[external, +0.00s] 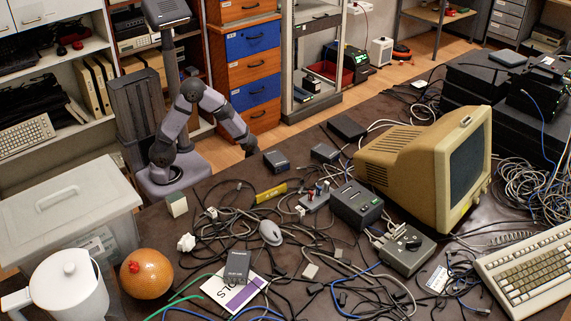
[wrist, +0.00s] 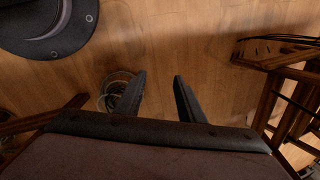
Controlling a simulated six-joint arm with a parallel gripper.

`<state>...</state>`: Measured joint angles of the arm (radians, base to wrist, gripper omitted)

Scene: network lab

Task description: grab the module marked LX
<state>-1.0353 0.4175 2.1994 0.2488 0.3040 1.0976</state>
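No marking LX is legible in either view, so I cannot tell which module carries it. Candidates in the external view are small dark boxes on the table: one at the back edge (external: 276,161), another right of it (external: 325,153), a flatter one farther back (external: 347,127), and one lying at the front on a printed sheet (external: 237,266). My gripper (external: 249,147) is above the table's back edge, near the first box, and is small there. In the wrist view my gripper (wrist: 158,88) has its two dark fingers apart, with only wooden floor between them.
Tangled cables cover much of the brown table (external: 150,217). A white jug (external: 70,285), an orange ball (external: 146,274) and a plastic bin (external: 70,205) are left.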

